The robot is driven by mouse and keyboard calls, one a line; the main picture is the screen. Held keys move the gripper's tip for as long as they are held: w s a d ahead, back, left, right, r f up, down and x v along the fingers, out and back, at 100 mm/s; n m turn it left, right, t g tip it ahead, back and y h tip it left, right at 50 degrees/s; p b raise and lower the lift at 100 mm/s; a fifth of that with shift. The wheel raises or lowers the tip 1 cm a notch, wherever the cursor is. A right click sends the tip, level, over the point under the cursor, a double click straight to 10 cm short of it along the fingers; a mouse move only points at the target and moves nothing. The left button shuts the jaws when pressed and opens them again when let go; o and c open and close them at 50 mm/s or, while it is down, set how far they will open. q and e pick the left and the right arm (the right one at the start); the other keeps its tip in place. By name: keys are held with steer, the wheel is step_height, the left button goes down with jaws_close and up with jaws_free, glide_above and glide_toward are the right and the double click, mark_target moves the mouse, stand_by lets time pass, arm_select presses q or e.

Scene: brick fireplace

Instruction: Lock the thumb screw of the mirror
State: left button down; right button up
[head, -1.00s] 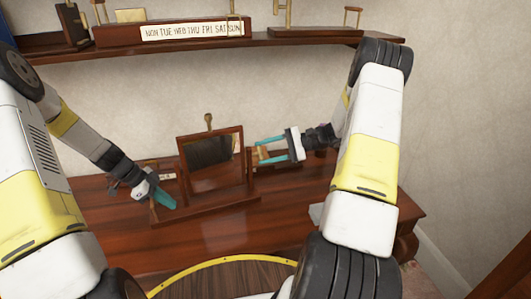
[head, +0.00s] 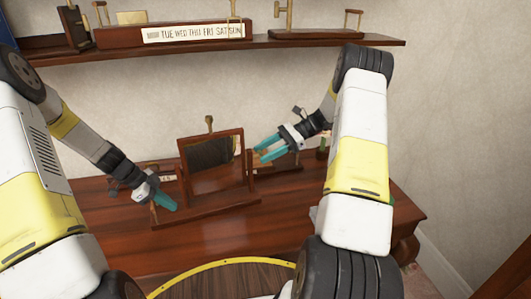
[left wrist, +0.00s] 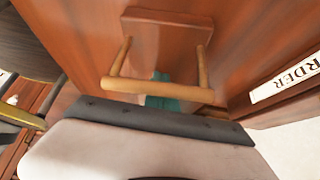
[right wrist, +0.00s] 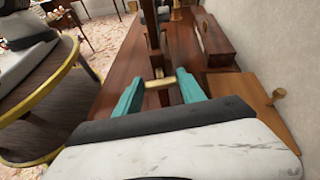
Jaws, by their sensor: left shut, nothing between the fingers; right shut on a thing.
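The mirror (head: 212,165) stands upright in a dark wooden frame on the desk, with a brass knob (head: 209,121) on its top edge. My right gripper (head: 262,152) is at the mirror's right side. In the right wrist view its teal fingers (right wrist: 158,90) are shut on the brass thumb screw (right wrist: 157,84), which sticks out from the wooden post. How tight the screw is, I cannot tell. My left gripper (head: 168,203) is shut and empty, low at the left end of the mirror's base.
The desk top (head: 250,220) is bare in front of the mirror. Low wooden pieces (head: 278,165) stand behind it on the right. A shelf (head: 290,44) with a weekday sign (head: 193,33) runs along the wall above.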

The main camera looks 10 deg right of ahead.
arm_select(q)
steer(key=shift+s+a+f, duration=0.1)
steer(key=shift+f, duration=0.1)
arm_select(e)
steer(key=shift+m, duration=0.4)
steer(key=o, duration=1.4)
steer(key=shift+c, duration=0.2)
steer(key=v, duration=1.2)
steer(key=shift+w, duration=0.25)
arm_select(q)
steer(key=shift+r, duration=3.15)
